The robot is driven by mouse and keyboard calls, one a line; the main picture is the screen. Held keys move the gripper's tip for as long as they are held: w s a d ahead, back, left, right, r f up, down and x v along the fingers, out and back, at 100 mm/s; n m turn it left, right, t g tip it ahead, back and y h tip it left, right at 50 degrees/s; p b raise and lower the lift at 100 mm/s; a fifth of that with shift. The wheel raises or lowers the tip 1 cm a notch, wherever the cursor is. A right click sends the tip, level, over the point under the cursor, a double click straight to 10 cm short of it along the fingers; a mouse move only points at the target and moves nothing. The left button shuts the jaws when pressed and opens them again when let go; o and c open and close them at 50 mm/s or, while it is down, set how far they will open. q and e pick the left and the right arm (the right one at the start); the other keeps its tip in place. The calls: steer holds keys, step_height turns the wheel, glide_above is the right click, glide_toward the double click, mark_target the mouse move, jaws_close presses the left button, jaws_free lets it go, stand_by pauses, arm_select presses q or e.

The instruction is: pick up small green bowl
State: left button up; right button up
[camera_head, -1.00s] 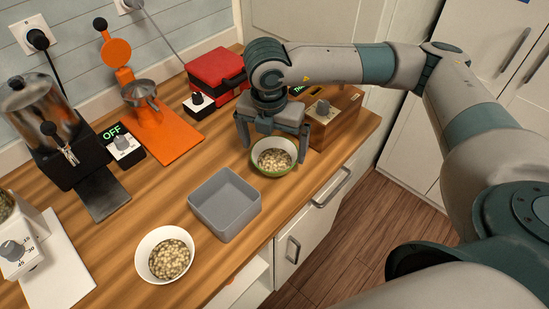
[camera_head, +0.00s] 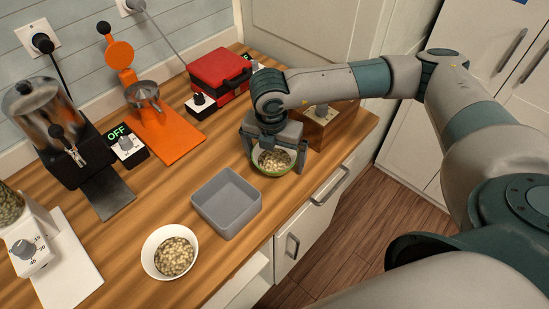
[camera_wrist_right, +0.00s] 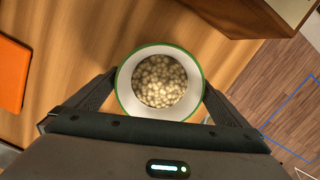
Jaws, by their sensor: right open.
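The small green bowl (camera_head: 283,171) stands on the wooden counter near its front edge. It is green outside, white inside, and holds pale beans or seeds. My right gripper (camera_head: 274,162) is over it, pointing down, with one finger on either side of the bowl. In the right wrist view the bowl (camera_wrist_right: 122,82) lies between the two open fingers (camera_wrist_right: 160,97). I cannot tell whether the fingers touch its rim. In the head view the gripper hides the bowl's far part. My left gripper is not in view.
A grey square bin (camera_head: 227,204) and a white bowl (camera_head: 150,250) of similar beans stand left of the gripper. A brown wooden box (camera_head: 325,128) with a knob is close on the right. A red case (camera_head: 219,78) and an orange press (camera_head: 168,137) stand behind.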

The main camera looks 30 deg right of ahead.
mark_target(275, 164)
steer(key=c, duration=0.9)
steer(key=shift+r, duration=0.25)
steer(key=shift+r+b, duration=1.05)
steer(key=shift+r, duration=1.3)
steer(key=shift+r+b, duration=0.7)
steer(key=shift+r, duration=1.7)
